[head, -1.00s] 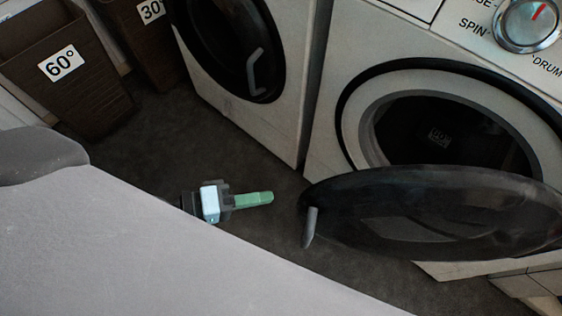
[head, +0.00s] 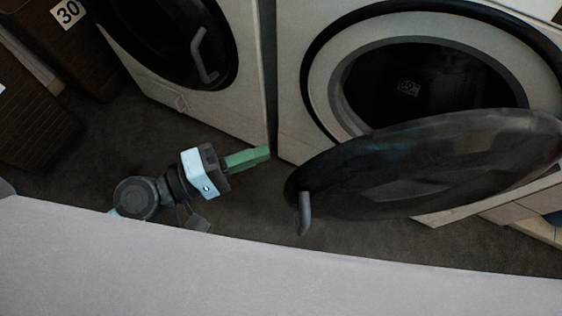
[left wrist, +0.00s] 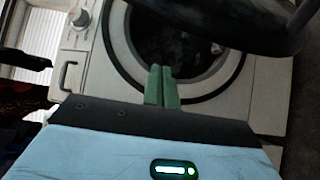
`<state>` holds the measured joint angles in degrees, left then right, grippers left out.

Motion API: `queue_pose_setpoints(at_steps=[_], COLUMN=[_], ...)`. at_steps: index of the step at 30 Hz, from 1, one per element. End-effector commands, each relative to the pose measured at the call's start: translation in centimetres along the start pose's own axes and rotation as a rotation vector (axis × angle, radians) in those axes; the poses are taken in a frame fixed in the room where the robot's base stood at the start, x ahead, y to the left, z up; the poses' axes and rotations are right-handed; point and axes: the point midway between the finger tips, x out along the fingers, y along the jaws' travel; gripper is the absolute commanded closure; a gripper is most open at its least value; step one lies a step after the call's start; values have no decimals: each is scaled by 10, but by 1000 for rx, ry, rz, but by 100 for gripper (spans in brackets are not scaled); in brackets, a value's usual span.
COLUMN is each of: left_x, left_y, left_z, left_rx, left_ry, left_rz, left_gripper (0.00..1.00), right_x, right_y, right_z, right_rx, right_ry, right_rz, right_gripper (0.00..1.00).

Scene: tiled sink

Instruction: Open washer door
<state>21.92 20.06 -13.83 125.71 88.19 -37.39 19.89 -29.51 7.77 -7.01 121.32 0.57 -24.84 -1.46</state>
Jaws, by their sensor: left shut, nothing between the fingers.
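The washer (head: 290,110) stands at the right in the head view. Its round dark door (head: 400,170) is swung wide open toward me, and the drum opening (head: 420,85) shows behind it. The door's grey handle (head: 304,213) is on the door's left edge. My left gripper (head: 262,155), with green fingers, is shut and empty, left of the door's edge and apart from the handle. In the left wrist view the shut fingers (left wrist: 162,85) point toward the washer opening (left wrist: 170,50), with the dark door (left wrist: 235,22) at the upper right. My right gripper is not in view.
A second machine with a closed dark door (head: 175,45) stands at the left. Brown baskets (head: 70,50) are at the far left, one labelled 30. Dark floor (head: 110,140) lies clear between the baskets and the machines. My own pale body fills the bottom.

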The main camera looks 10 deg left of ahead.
Motion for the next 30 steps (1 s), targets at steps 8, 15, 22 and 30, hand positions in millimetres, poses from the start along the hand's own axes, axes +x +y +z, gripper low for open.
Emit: queue_pose_setpoints(at_steps=[8,15,22,30], left_x=[43,43,37,36], left_y=[1,-1,-1,0], left_z=[0,21,36,38], left_rx=[0,-4,-2,-1], left_ry=[1,0,0,0], left_rz=[2,-1,0,0], left_gripper=[100,100,100,100], right_x=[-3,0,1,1], right_y=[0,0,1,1], right_z=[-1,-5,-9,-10], right_rx=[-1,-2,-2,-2], right_ry=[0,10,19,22], right_rz=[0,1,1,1], right_gripper=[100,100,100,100])
